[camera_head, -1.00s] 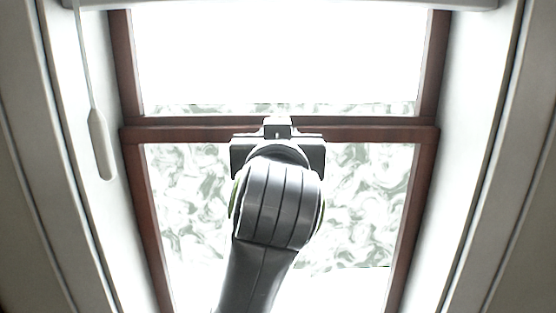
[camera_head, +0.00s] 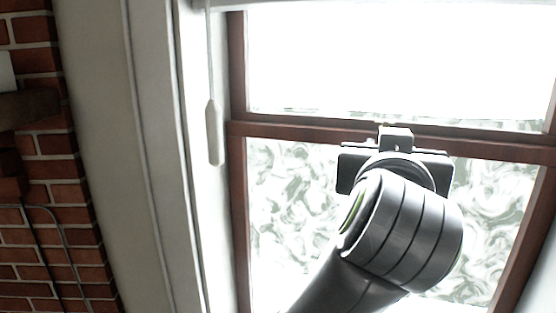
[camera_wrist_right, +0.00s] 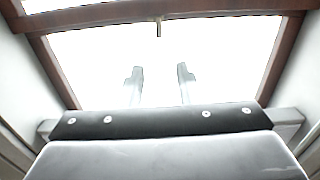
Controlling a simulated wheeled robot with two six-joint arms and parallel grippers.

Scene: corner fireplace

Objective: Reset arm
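My right arm rises from the bottom of the head view, with its right gripper (camera_head: 396,138) in front of the window (camera_head: 390,60), near the dark red crossbar (camera_head: 300,133). From behind, the wrist hides most of the fingers. In the right wrist view the two fingers of the right gripper (camera_wrist_right: 159,72) stand apart with nothing between them, so it is open and empty. Beyond them is the bright window (camera_wrist_right: 220,60) with its reddish frame. My left gripper is in neither view.
A pull cord with a pale handle (camera_head: 214,135) hangs at the left of the window. Left of it are a pale window surround (camera_head: 110,150) and a red brick wall (camera_head: 45,180) with a dark ledge (camera_head: 28,108) and a thin cable.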

